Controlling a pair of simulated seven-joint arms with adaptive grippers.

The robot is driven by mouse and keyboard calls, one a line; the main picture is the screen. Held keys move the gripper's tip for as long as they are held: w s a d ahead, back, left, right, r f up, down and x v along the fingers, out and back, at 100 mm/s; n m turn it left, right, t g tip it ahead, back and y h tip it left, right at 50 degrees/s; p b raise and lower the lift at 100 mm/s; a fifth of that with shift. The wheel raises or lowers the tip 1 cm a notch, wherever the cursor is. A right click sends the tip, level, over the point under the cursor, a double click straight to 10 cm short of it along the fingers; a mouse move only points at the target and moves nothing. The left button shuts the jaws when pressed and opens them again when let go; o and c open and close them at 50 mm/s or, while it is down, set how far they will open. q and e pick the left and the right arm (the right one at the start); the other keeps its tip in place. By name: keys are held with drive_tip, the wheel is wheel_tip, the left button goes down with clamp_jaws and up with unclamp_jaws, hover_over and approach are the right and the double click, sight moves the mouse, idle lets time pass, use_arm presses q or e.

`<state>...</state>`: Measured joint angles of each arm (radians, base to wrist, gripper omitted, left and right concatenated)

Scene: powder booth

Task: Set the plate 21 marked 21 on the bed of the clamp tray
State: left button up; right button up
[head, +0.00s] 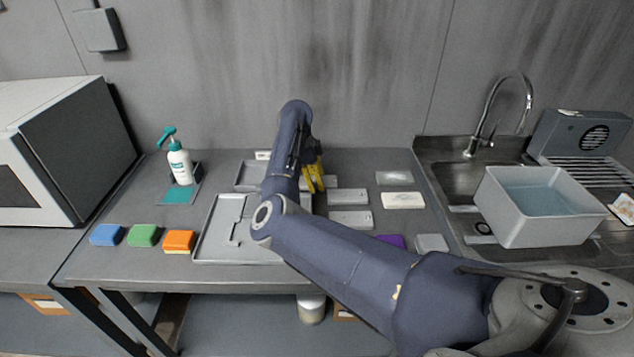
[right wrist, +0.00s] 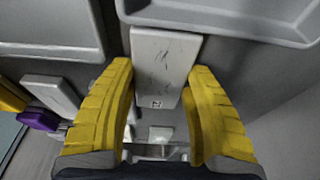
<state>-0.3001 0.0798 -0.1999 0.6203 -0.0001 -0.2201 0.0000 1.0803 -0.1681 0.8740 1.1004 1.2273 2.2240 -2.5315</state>
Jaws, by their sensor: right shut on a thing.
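My right gripper (head: 314,177), with yellow fingers, is over the middle of the bench. In the right wrist view it is shut on a pale grey plate (right wrist: 164,60), held between the fingers. A small square mark sits near the plate's lower end, too small to read surely. In the head view, my arm and fingers hide most of what is at the gripper. A large shallow grey tray (head: 212,246) with raised parts, seemingly the clamp tray, lies left of my arm, partly hidden by it. My left gripper is not in view.
Grey plates (head: 349,197) lie right of the gripper, near a white block (head: 403,200) and a purple piece (head: 391,241). A smaller tray (head: 246,178) is behind. Blue, green and orange sponges (head: 179,241) line the left front. A pump bottle (head: 179,164) stands at the back left.

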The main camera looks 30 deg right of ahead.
wheel_tip(320, 180, up, 28)
drive_tip(key=shift+f, duration=0.2)
drive_tip(key=shift+f, duration=0.15)
idle(0.5)
